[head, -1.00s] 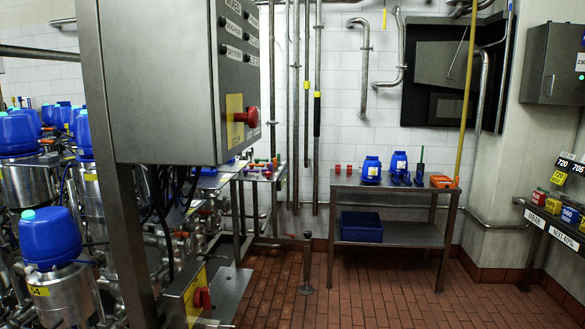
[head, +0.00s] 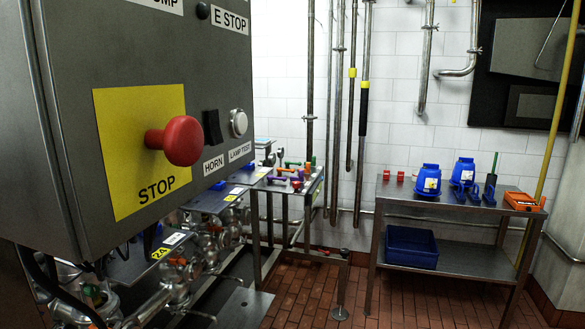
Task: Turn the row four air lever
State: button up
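Several small coloured levers or handles, among them a green one (head: 287,164), a purple one (head: 277,179) and an orange one (head: 285,171), stand on a steel frame beyond the control box. I cannot tell which of them, if any, is the row four air lever. Valve bodies and pipework (head: 212,240) show below the box, with a yellow tag reading 24 (head: 160,253). Much of the valve matrix is hidden behind the box. My gripper is not in view.
A grey control box (head: 75,170) with a red stop button (head: 178,141) fills the near left. A steel table (head: 455,200) with blue parts and a blue bin (head: 411,248) stands at the back right.

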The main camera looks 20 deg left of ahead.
aim_at(269, 178)
jog(key=u, duration=0.3)
jog(key=i, duration=1.45)
jog(key=u, duration=0.35)
